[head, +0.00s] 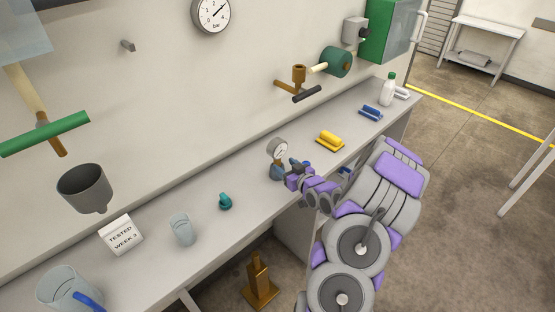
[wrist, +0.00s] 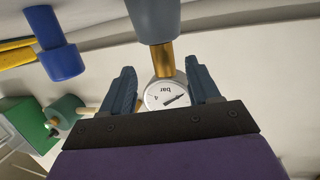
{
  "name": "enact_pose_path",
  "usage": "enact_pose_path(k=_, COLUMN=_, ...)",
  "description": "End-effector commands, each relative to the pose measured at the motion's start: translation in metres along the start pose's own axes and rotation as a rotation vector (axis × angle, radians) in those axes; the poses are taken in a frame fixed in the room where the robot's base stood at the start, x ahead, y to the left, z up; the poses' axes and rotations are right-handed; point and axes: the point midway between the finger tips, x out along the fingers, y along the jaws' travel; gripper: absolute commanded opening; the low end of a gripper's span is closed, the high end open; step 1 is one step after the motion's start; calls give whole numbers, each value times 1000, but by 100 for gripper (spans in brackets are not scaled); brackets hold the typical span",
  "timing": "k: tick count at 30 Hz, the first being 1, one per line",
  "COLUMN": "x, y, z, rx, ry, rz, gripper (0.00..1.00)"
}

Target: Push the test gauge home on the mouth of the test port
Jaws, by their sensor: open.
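The test gauge has a round white dial (head: 278,148) and stands upright on the bench on a blue-grey base (head: 276,172). In the wrist view its dial (wrist: 166,94) appears upside down, with a brass stem (wrist: 162,60) leading to the blue-grey body (wrist: 155,20). My gripper (head: 291,168) is beside the gauge. In the wrist view its open fingers (wrist: 164,90) lie either side of the dial, and no contact is clear. A brass fitting with an upward cup (head: 299,72) on the wall looks like the test port. Its inside is hidden.
A black-ended handle (head: 306,94) sticks out below the brass fitting. A yellow block (head: 329,141), teal item (head: 225,202), clear cup (head: 181,230) and white bottle (head: 388,90) stand on the bench (head: 245,228). A grey funnel (head: 83,187) hangs at left.

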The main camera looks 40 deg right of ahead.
Motion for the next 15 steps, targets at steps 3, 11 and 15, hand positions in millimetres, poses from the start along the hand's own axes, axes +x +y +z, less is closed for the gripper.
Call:
enact_pose_path(k=3, x=5, y=-1, z=0, rx=0, ry=0, rz=-1, gripper=61)
enact_pose_path(k=11, x=28, y=-4, z=-1, rx=0, ry=0, rz=-4, gripper=61)
enact_pose_path(k=15, x=45, y=-4, z=-3, rx=-3, ry=-1, rz=-4, gripper=61)
